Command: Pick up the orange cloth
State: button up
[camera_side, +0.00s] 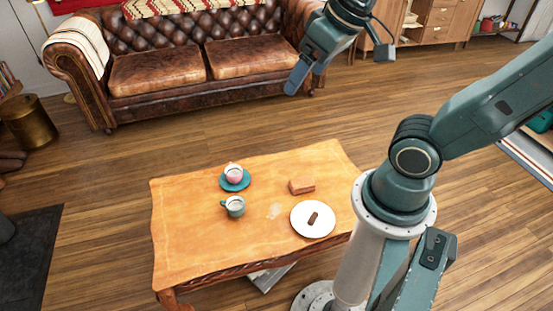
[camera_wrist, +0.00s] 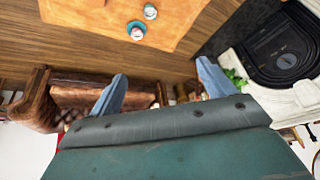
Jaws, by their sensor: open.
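A small orange-brown folded block (camera_side: 301,186), which looks like the orange cloth, lies on the wooden table (camera_side: 185,245) right of its middle. My gripper (camera_side: 301,76) is high above the floor, beyond the table's far edge and in front of the sofa, well apart from the cloth. In the wrist view my gripper (camera_wrist: 160,84) has its two blue-grey fingers spread wide with nothing between them.
A pink cup (camera_side: 234,171) stands on a teal saucer (camera_side: 236,185), with a green mug (camera_side: 234,207) nearby. A white plate (camera_side: 301,224) holding a dark brown bar (camera_side: 313,218) lies just in front of the cloth. The table's left part is clear. A leather sofa (camera_side: 157,74) stands behind.

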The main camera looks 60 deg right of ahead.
jog(key=w+d+f+m+g, duration=0.1)
jog(key=w+d+f+m, duration=0.45)
jog(key=w+d, duration=0.2)
jog(key=w+d+f+m+g, duration=0.1)
jog(key=w+d+f+m, duration=0.4)
jog(key=w, duration=0.4)
jog(key=m+y, duration=0.3)
jog(key=m, duration=1.2)
send_over(302, 182)
jog(key=s+d, duration=0.2)
notch_tip(302, 182, down, 45)
jog(key=shift+d+r, duration=0.1)
jog(key=shift+r, duration=0.1)
jog(key=shift+s+f, duration=0.1)
jog(key=shift+f, duration=0.2)
jog(key=shift+w+a+f, duration=0.2)
jog(key=shift+f, duration=0.35)
